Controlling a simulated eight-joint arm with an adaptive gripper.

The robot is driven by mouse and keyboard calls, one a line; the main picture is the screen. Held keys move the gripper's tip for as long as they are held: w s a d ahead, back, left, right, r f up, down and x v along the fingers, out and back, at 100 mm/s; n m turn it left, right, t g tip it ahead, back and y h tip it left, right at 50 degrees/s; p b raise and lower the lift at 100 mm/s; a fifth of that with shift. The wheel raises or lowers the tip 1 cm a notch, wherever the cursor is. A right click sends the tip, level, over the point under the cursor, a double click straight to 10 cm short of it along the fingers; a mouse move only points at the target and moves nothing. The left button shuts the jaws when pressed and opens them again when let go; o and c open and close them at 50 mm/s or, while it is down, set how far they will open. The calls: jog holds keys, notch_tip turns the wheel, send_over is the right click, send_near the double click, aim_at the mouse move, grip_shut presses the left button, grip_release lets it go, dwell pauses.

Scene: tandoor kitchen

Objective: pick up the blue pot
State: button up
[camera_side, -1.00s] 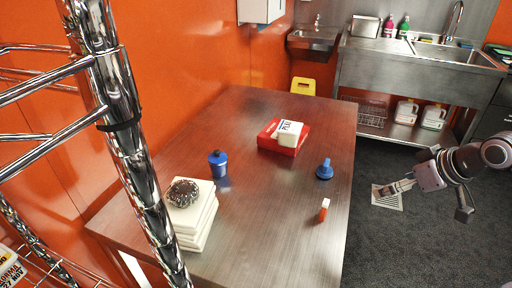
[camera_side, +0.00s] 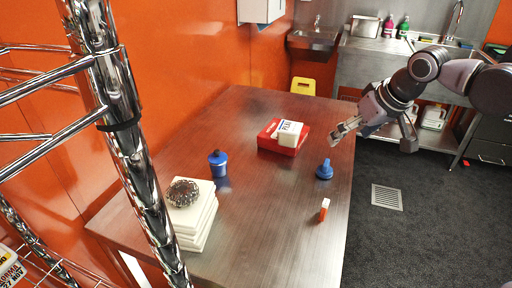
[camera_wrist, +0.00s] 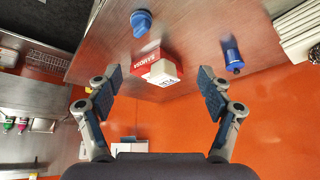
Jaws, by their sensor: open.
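A second blue thing (camera_side: 325,170), with a wide base and narrow top, stands near the table's right edge and shows in the wrist view (camera_wrist: 141,22).
A red box (camera_side: 268,138) with a white packet (camera_side: 290,131) lies mid-table. White stacked slabs (camera_side: 194,229) with a dark round ornament (camera_side: 183,192) stand front left. A small orange-white item (camera_side: 324,210) stands at right. The table (camera_side: 265,235) is clear at the front.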

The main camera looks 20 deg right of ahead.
jog(key=w+a+r, duration=0.2)
jog(key=w+a, duration=0.3)
jog(key=w, duration=0.3)
jog(key=m+g+h, duration=0.1)
jog(key=m+g, duration=0.1)
send_near(218, 154)
notch_tip(218, 154, down, 2)
jog(key=x, duration=1.1)
jog(key=shift+w, duration=0.35)
jog(key=shift+r, duration=0.1)
jog(key=c, duration=1.5)
jog(key=shift+o, duration=0.2)
jog(key=shift+r, duration=0.1)
